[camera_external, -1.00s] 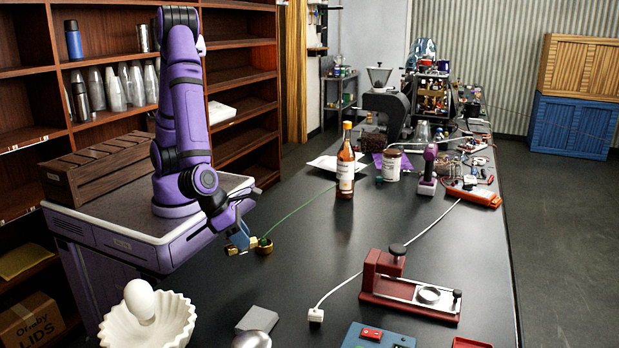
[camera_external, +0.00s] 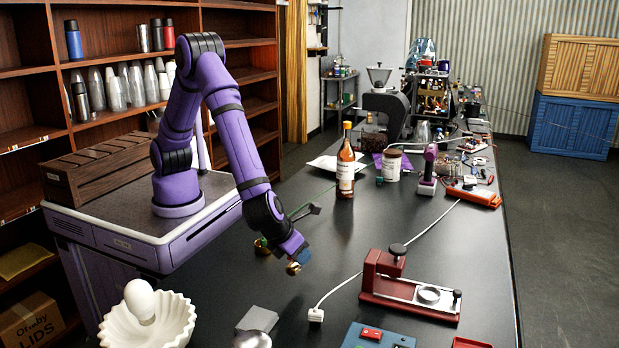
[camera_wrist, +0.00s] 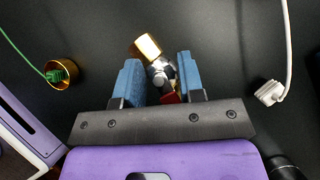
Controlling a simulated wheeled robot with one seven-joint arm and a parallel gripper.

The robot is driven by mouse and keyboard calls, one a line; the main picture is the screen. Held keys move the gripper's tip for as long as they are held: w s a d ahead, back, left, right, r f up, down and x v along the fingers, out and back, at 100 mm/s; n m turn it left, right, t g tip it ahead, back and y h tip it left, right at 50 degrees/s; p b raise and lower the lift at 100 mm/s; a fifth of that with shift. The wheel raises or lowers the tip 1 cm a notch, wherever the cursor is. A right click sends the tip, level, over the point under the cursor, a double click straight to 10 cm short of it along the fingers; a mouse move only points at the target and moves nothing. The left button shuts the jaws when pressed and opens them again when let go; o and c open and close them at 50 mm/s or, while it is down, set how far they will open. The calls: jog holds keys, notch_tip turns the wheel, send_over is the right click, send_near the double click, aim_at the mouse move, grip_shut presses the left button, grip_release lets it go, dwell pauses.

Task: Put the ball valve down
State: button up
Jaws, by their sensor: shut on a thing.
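The ball valve (camera_wrist: 147,46) has a shiny brass end, a silver body and a red part. In the wrist view it sits between the blue fingers of my gripper (camera_wrist: 157,76), which is shut on it. The fingers hide part of its body. In the external view my gripper (camera_external: 299,259) points down over the black table (camera_external: 400,255), with the brass end of the valve (camera_external: 292,268) showing at its tip. I cannot tell whether the valve touches the table.
A brass cup with a green plug and cord (camera_wrist: 62,73) lies left of my gripper. A white connector (camera_wrist: 270,92) on a cable lies to the right. A bottle (camera_external: 346,170) stands farther back, and a red press (camera_external: 383,279) to the right.

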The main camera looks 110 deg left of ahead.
aim_at(293, 262)
jog(key=shift+f, duration=2.35)
jog(key=shift+f, duration=0.15)
jog(key=o, duration=1)
